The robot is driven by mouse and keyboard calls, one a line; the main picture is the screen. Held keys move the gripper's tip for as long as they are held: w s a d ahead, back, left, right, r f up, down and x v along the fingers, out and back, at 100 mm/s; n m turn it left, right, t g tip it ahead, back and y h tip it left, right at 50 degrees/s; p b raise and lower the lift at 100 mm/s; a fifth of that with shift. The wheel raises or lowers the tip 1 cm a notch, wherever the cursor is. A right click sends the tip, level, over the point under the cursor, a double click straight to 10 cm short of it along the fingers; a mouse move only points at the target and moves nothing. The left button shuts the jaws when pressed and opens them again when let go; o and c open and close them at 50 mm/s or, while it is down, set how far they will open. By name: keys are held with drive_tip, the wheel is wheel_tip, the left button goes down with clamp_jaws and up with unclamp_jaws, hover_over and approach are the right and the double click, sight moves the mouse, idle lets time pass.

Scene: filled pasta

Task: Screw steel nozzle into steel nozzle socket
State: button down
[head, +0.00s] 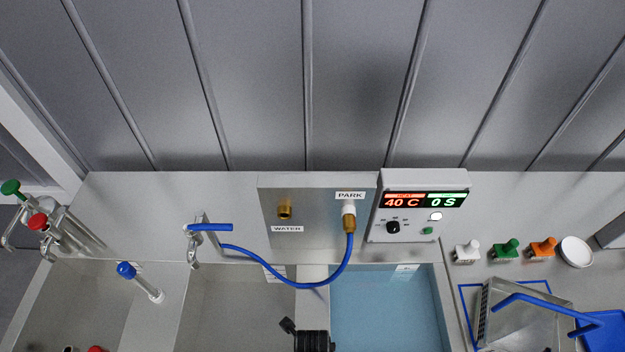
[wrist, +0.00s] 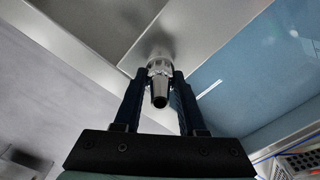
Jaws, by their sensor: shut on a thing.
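The steel nozzle (wrist: 160,84) is between the two dark fingers of my gripper (wrist: 162,80) in the wrist view. Its narrow dark-ended tip points toward the camera, and its wider collar faces away. My gripper is shut on it. Behind the nozzle is a grey metal surface with a dark shadow close to the collar. I cannot make out the steel nozzle socket; I cannot tell whether the nozzle touches anything beyond the fingers. In the head view only a black part of my arm shows at the bottom edge, and the fingertips are out of sight.
A blue hose (head: 299,285) hangs from the PARK fitting (head: 349,219). A brass WATER port (head: 284,211) is beside it. A control box (head: 413,217) reads 40 C and 0 S. A blue basin (head: 385,305) lies right of my arm, a grey basin (head: 230,310) left.

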drive_tip(key=m, duration=0.5)
drive_tip(key=shift+m, duration=0.4)
drive_tip(key=shift+c, duration=2)
unclamp_jaws()
